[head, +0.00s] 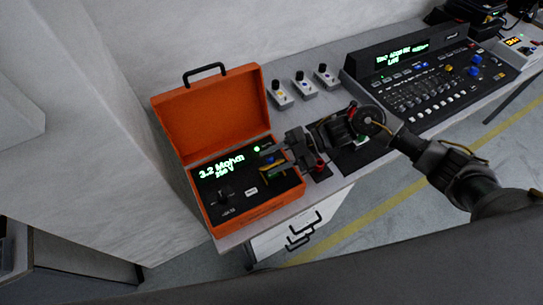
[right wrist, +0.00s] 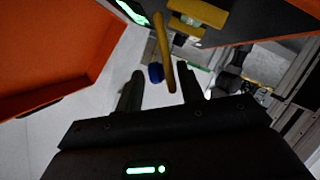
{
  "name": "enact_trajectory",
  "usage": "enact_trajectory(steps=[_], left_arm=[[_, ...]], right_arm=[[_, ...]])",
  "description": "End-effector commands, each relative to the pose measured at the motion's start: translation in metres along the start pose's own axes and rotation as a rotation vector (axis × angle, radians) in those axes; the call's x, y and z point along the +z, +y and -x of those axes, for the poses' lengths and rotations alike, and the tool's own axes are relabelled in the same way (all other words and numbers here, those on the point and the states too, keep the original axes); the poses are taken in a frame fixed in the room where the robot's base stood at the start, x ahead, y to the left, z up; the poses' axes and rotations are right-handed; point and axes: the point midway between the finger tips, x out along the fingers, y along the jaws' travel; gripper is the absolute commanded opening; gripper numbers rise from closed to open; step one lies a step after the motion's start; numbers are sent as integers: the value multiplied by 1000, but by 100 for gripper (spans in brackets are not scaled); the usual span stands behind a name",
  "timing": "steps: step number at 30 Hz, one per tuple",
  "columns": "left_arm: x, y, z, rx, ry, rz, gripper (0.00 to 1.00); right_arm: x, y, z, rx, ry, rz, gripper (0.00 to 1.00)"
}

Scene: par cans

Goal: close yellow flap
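An orange case (head: 213,119) stands with its lid up, and its dark panel shows a lit readout. At the panel's right side is a small yellow part (head: 268,169) with blue beside it, partly hidden by my gripper. In the right wrist view, a yellow block (right wrist: 199,12) and a thin yellow bar (right wrist: 163,45) show, with a blue piece (right wrist: 155,73) beside the bar. I cannot tell for sure which is the flap. My right gripper (head: 268,158) is at the case's right edge. Its fingers are apart, the yellow bar's end appearing between them; contact is unclear. My left gripper is out of view.
Three small grey switch boxes (head: 305,88) stand on the table behind my right gripper. A black mixing console (head: 420,80) takes up the table's right part. The case sits near the table's front left corner, with a wall behind.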

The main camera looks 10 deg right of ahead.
Motion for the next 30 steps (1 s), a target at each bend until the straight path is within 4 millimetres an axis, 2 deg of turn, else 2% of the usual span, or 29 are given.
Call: enact_trajectory(steps=[11, 19, 26, 30], left_arm=[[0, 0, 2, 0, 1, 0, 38], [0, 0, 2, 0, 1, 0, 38], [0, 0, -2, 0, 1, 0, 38], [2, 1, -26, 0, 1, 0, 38]], right_arm=[[0, 0, -6, 0, 0, 1, 38], [0, 0, -6, 1, 0, 1, 3], [1, -2, -6, 7, 0, 14, 1], [6, -14, -8, 50, 0, 117, 1]])
